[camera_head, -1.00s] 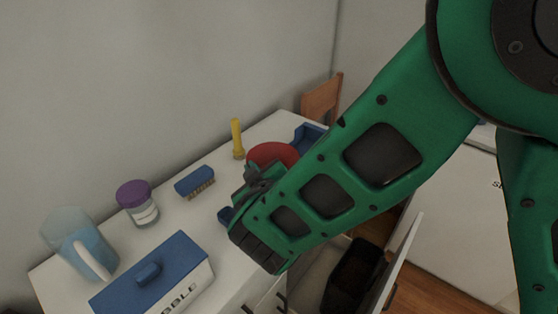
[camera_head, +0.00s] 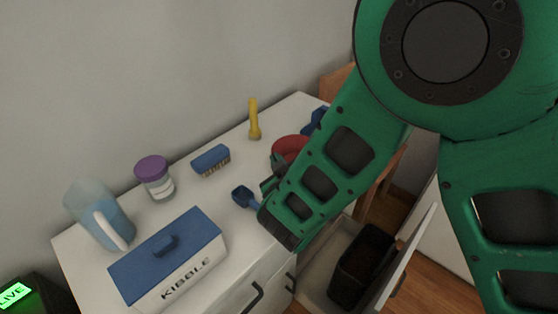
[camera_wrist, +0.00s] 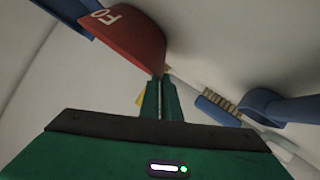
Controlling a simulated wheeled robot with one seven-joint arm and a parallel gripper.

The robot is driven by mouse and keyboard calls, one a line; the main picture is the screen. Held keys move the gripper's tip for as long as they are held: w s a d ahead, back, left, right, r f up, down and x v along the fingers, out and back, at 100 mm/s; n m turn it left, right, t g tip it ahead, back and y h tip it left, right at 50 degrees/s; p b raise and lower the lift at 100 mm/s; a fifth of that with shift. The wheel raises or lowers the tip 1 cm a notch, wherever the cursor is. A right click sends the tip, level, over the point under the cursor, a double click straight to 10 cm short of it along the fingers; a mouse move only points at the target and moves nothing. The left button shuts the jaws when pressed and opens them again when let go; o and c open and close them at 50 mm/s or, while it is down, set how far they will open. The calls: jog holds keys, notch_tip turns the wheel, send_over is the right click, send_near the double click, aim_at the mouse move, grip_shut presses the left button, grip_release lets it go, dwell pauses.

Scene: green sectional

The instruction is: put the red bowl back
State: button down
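The red bowl (camera_head: 290,147) is at the far right part of the white counter, partly hidden behind my arm. In the wrist view it (camera_wrist: 132,38) shows pale letters on its side and its near edge meets my fingertips. My gripper (camera_wrist: 160,84) has its two green fingers close together with only a thin line between them, at the bowl's edge. In the head view my gripper (camera_head: 272,180) is at the bowl's near side, mostly hidden by the arm. I cannot tell whether the bowl touches the counter.
A blue tray-like thing (camera_head: 316,122) lies behind the bowl, a yellow upright object (camera_head: 254,120) to its left. A blue scoop (camera_head: 244,196), brush (camera_head: 211,160), purple-lidded jar (camera_head: 154,178), pitcher (camera_head: 98,215) and kibble box (camera_head: 170,262) stand left. An open drawer (camera_head: 322,258) holds a dark bin (camera_head: 360,265).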

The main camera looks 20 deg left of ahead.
jog(key=shift+f, duration=0.1)
jog(key=c, duration=2)
grip_release()
jog(key=v, duration=1.2)
jog(key=shift+w, duration=0.1)
